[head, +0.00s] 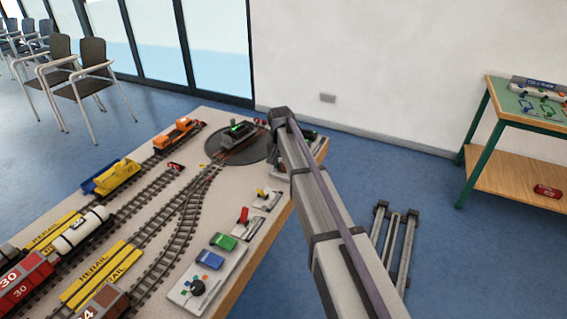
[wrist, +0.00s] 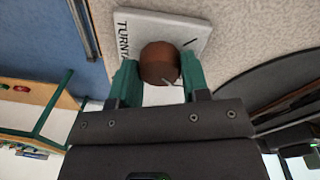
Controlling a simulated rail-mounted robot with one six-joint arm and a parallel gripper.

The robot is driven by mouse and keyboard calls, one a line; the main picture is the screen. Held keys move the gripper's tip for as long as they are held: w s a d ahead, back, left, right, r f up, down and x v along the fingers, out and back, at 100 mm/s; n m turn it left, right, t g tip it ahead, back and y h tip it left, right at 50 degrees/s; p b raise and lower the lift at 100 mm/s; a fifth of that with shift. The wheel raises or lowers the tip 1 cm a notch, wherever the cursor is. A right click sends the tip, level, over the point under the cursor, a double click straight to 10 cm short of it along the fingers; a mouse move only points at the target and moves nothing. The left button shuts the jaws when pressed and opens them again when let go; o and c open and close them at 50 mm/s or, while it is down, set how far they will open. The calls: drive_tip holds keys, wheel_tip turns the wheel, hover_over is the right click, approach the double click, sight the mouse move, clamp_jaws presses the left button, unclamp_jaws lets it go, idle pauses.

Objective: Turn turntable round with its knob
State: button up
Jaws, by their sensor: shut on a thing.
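In the wrist view a round brown knob (wrist: 160,62) sits on a pale plate (wrist: 196,28) with lettering that begins "TURNT". My gripper (wrist: 158,80) has its two green fingers on either side of the knob and is shut on it. The turntable (head: 262,147) is a dark round disc at the far end of the layout table in the head view. A dark locomotive (head: 235,131) with a green light stands on it. Part of the disc also shows at the right of the wrist view (wrist: 262,92). In the head view my arm hides the knob and most of the gripper.
The layout table (head: 200,225) carries tracks, wagons and an orange locomotive (head: 178,134). A control panel (head: 206,275) and small levers (head: 243,218) line its near right edge. A green-framed table (head: 520,115) stands at right.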

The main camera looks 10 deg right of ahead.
sight(281, 163)
drive_tip(key=shift+m, duration=0.6)
drive_tip(key=o, duration=0.9)
drive_tip(key=r+p, duration=1)
drive_tip(key=shift+w+a+r+p, duration=0.15)
drive_tip(key=shift+a+r+p, duration=0.15)
drive_tip(key=shift+r+p, duration=0.1)
